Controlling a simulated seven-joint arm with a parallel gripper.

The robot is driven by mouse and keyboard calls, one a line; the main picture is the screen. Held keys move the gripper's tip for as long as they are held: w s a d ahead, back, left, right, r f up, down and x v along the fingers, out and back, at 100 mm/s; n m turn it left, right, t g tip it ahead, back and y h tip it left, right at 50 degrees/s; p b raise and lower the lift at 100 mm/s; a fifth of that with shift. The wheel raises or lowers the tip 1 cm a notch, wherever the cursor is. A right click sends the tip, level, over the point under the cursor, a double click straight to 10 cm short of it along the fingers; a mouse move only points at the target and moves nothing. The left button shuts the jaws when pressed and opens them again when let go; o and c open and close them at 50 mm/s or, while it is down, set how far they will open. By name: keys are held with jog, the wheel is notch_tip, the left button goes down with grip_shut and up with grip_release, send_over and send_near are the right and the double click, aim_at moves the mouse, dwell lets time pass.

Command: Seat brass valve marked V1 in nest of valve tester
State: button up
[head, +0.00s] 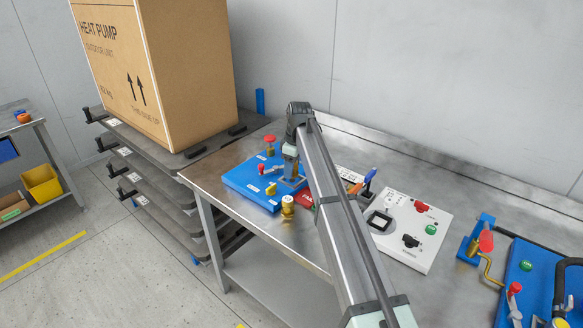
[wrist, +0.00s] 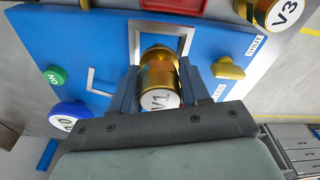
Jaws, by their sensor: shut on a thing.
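My gripper (wrist: 160,80) is shut on a brass valve (wrist: 158,72) whose white end label reads V1. In the wrist view the valve lies over the lower part of a square silver frame (wrist: 136,38), the nest, on the blue valve tester (wrist: 95,35). I cannot tell whether the valve is above the nest or inside it. In the head view my gripper (head: 291,165) is over the right part of the blue tester (head: 240,178), and the held valve is not clear there.
A brass valve marked V3 (wrist: 287,12) stands beside the tester, also in the head view (head: 288,206). A white panel (head: 412,232) stands to the right on the steel bench.

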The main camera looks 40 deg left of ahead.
jog(key=shift+f, duration=0.95)
dwell(1.0)
jog(key=shift+d+f, duration=0.1)
jog(key=shift+f, duration=0.25)
dwell(0.7)
jog(key=o, duration=1)
jog(key=shift+s, duration=0.1)
jog(key=shift+r, duration=0.1)
jog(key=shift+r, duration=0.15)
jog(key=shift+o, duration=1.1)
jog(key=shift+r, duration=3.9)
